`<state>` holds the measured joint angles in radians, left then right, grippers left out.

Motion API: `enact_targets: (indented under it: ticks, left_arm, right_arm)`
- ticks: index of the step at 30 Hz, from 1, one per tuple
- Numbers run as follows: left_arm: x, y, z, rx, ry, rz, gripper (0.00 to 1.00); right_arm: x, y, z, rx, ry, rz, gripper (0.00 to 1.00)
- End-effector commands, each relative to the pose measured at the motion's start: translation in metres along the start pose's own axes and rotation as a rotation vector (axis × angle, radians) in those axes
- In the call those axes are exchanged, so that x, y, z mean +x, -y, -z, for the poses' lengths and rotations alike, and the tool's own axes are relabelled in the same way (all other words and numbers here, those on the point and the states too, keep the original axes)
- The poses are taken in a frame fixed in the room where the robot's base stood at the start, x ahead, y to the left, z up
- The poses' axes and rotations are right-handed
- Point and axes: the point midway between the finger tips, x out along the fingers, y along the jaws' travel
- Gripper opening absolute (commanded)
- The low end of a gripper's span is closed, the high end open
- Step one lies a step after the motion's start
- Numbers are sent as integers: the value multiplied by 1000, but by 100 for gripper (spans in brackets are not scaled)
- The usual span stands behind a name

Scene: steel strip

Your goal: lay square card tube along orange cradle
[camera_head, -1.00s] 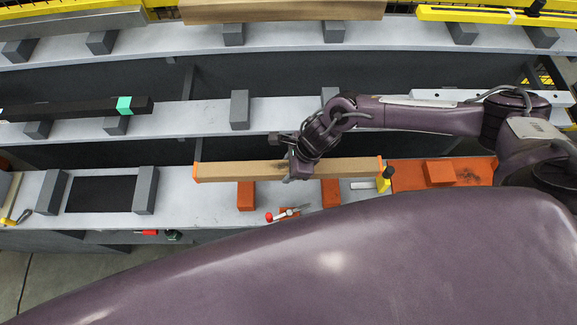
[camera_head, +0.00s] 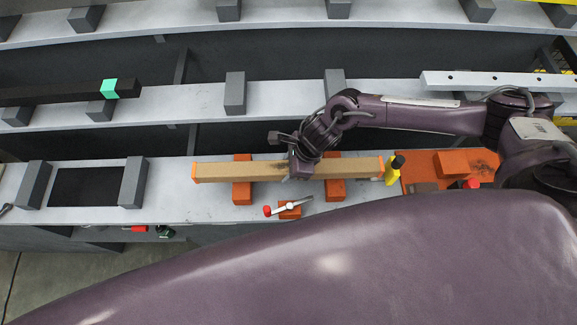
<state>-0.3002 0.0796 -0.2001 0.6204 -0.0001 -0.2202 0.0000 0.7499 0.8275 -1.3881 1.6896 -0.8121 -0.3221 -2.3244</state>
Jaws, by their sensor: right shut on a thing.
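The square card tube (camera_head: 240,171) is a long brown bar with orange ends, lying level left to right. My right gripper (camera_head: 300,166) is shut on it near its middle. The tube crosses both blocks of the orange cradle, the left block (camera_head: 242,194) and the right block (camera_head: 336,190). Orange shows on the far and near sides of the tube at both blocks. I cannot tell whether the tube touches the blocks or hangs just above them. My left gripper is not in view.
A yellow-and-black bottle (camera_head: 393,172) stands close to the tube's right end. A red-tipped clamp (camera_head: 285,208) lies in front of the cradle. Grey blocks (camera_head: 133,182) flank a black mat (camera_head: 85,187) at left.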

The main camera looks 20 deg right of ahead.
Motion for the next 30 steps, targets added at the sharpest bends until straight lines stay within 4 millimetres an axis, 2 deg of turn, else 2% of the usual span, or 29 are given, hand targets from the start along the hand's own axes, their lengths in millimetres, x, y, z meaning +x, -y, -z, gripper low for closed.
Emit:
enact_targets:
  ticks: [20,21,27,30]
  left_arm:
    - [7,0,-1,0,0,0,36]
    - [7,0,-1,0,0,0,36]
    - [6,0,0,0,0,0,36]
    - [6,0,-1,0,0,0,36]
  right_arm:
    - [5,1,2,0,2,1,3]
    - [5,1,2,0,2,1,43]
    - [4,0,2,0,1,1,67]
    - [4,0,2,0,1,1,67]
